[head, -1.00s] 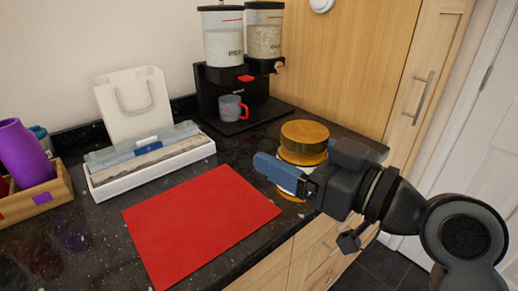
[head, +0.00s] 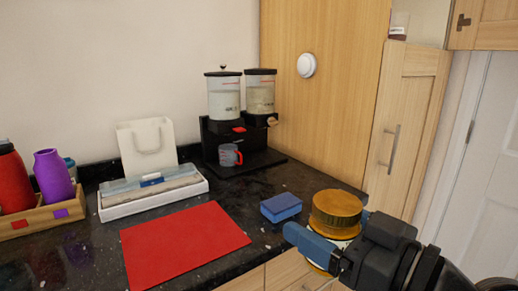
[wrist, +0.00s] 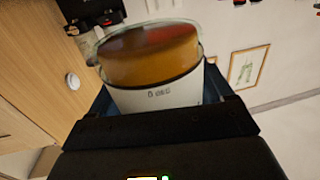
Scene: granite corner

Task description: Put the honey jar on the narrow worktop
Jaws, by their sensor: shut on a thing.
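The honey jar (head: 337,206) has a wide gold lid, an amber body and a white label. My gripper (head: 335,238) is shut on it, with a blue finger across the jar's near side in the head view. The jar looks upright at the front right edge of the dark granite worktop (head: 265,236); its base is hidden behind my gripper. In the wrist view the jar (wrist: 155,75) fills the middle, between the blue fingers. I cannot tell which surface is the narrow worktop.
A blue block (head: 281,207) lies just left of the jar. A red mat (head: 185,240) lies further left. Behind stand a dispenser (head: 225,130) with a mug (head: 230,155), a white tray (head: 150,205) and a wooden box (head: 40,222). A tall wooden cupboard (head: 400,130) stands right.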

